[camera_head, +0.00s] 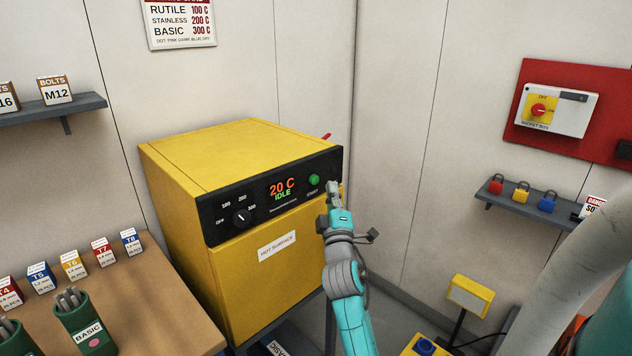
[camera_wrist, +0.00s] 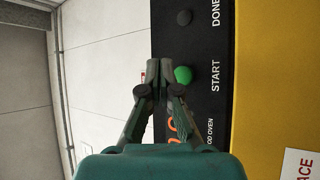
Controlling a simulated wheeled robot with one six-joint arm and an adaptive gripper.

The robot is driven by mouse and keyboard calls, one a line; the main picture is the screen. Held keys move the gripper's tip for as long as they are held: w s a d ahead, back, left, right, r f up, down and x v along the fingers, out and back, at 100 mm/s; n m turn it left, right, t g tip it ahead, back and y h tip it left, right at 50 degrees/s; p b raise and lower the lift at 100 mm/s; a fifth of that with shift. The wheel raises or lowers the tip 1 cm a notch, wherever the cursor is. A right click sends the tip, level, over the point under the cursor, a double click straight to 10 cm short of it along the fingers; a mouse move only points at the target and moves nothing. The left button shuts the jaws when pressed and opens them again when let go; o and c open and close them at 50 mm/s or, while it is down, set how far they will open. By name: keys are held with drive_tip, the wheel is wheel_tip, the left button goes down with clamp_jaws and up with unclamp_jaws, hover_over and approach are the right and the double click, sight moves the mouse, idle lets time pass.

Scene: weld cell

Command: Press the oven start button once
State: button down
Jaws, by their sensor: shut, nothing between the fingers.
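The yellow oven (camera_head: 200,165) stands with its black control panel facing me. The round green start button (camera_head: 314,180) is on the panel's right part, and the display (camera_head: 283,187) beside it reads 20 C, IDLE. My gripper (camera_head: 333,187) is shut and empty, close by the panel's right end, just right of the button. In the wrist view my gripper's fingertips (camera_wrist: 160,64) are together, and the green button (camera_wrist: 183,75) shows just right of them with the word START. Whether the fingers touch the panel cannot be told.
A dark round DONE lamp (camera_wrist: 184,17) sits on the panel near the button. A dial (camera_head: 240,217) is at the panel's left. A wooden bench (camera_head: 150,300) with boxes and rod holders stands left. A padlock shelf (camera_head: 530,205) hangs on the right wall.

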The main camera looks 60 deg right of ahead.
drive_tip(key=shift+w+d, duration=0.15)
drive_tip(key=shift+w, duration=0.4)
drive_tip(key=shift+w+d, duration=0.15)
drive_tip(key=shift+w, duration=0.4)
drive_tip(key=shift+w, duration=0.1)
idle(0.6)
drive_tip(key=shift+w, duration=0.3)
drive_tip(key=shift+w+d, duration=0.2)
drive_tip(key=shift+w, duration=0.35)
idle(0.9)
drive_tip(key=shift+s, duration=0.15)
drive_tip(key=shift+s+a, duration=0.25)
drive_tip(key=shift+s, duration=0.55)
drive_tip(key=shift+s, duration=0.1)
drive_tip(key=shift+s+a, duration=0.2)
drive_tip(key=shift+s, duration=0.6)
drive_tip(key=shift+s+a, duration=0.15)
drive_tip(key=shift+s, duration=0.6)
drive_tip(key=shift+s+a, duration=0.2)
drive_tip(key=shift+s, duration=0.6)
drive_tip(key=shift+a, duration=0.1)
